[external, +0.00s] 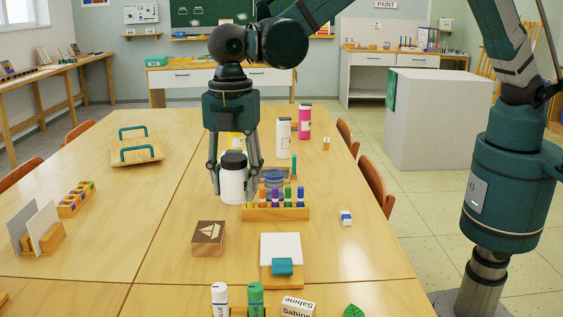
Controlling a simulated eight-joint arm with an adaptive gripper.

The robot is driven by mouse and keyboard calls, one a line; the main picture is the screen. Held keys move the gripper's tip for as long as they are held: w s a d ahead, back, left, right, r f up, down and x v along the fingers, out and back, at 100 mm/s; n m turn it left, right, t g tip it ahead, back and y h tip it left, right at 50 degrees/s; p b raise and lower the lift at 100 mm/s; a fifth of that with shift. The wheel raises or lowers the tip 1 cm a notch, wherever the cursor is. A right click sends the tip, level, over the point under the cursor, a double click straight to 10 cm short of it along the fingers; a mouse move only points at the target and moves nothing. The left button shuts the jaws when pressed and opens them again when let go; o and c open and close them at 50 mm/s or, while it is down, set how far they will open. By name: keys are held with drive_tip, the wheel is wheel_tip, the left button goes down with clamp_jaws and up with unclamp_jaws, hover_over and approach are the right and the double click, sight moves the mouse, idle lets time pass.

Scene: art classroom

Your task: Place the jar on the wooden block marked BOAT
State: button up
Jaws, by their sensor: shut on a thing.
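The white jar (233,183) with a black lid is upright between the fingers of my gripper (234,186). My gripper points down and is shut on the jar. The wooden block (208,239) has a dark brown top with a pale sailboat picture. It lies on the table nearer the camera than the jar and a little to its left, with its top bare. I cannot tell whether the jar's bottom touches the table.
A wooden rack of colored markers (276,212) is close right of the jar. A white bottle (284,138) and a pink bottle (304,122) stand behind. A notepad stand (281,262) is right of the block.

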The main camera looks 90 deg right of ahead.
drive_tip(key=w+d, duration=0.1)
drive_tip(key=w, duration=0.6)
drive_tip(key=shift+w+d+r+p, duration=0.15)
drive_tip(key=shift+d+r+p, duration=0.15)
drive_tip(key=shift+d+p, duration=0.1)
drive_tip(key=b, duration=0.1)
hover_over(209, 231)
drive_tip(key=shift+f, duration=3.15)
drive_tip(key=shift+f, duration=1.85)
drive_tip(key=shift+f+b, duration=0.1)
drive_tip(key=shift+b, duration=0.2)
drive_tip(key=o, duration=1)
drive_tip(key=shift+o, duration=0.2)
